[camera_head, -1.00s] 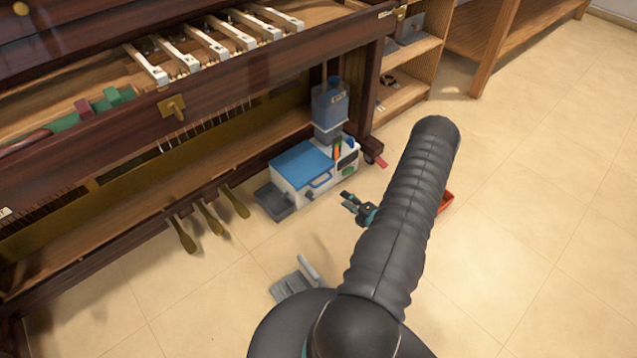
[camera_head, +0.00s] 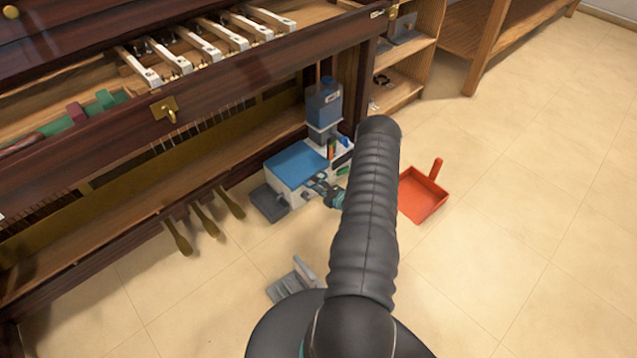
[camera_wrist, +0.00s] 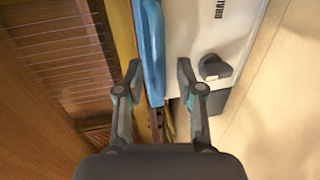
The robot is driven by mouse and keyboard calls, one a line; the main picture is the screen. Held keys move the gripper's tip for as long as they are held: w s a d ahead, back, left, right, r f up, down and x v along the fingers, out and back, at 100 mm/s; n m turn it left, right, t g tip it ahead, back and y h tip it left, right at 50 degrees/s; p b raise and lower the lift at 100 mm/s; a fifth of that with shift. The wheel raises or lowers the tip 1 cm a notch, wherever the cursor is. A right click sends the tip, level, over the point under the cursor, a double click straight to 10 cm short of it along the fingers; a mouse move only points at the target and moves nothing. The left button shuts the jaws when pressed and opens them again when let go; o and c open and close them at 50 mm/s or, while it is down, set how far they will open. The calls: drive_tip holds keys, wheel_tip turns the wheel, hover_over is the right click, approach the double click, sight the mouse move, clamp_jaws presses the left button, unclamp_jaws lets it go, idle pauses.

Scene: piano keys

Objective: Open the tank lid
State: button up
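The tank is a white box (camera_head: 291,198) with a flat blue lid (camera_head: 296,163), standing on the floor against the piano's lower front. The lid lies flat and looks closed. My gripper (camera_head: 318,187) is at the tank's front right side, partly hidden by my arm. In the wrist view the blue lid (camera_wrist: 153,45) shows as a narrow strip beside the white body (camera_wrist: 200,30). There my gripper (camera_wrist: 158,72) has its two fingers spread apart with nothing held, one on each side of the lid's near edge. I cannot tell whether a finger touches the lid.
A blue bottle (camera_head: 323,103) stands at the tank's back right. Brass pedals (camera_head: 205,215) stick out from the piano. A red dustpan (camera_head: 422,194) and a grey brush (camera_head: 293,284) lie on the floor. Open floor is at right.

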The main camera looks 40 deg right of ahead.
drive_tip(key=shift+w+f, duration=0.1)
drive_tip(key=shift+w, duration=0.45)
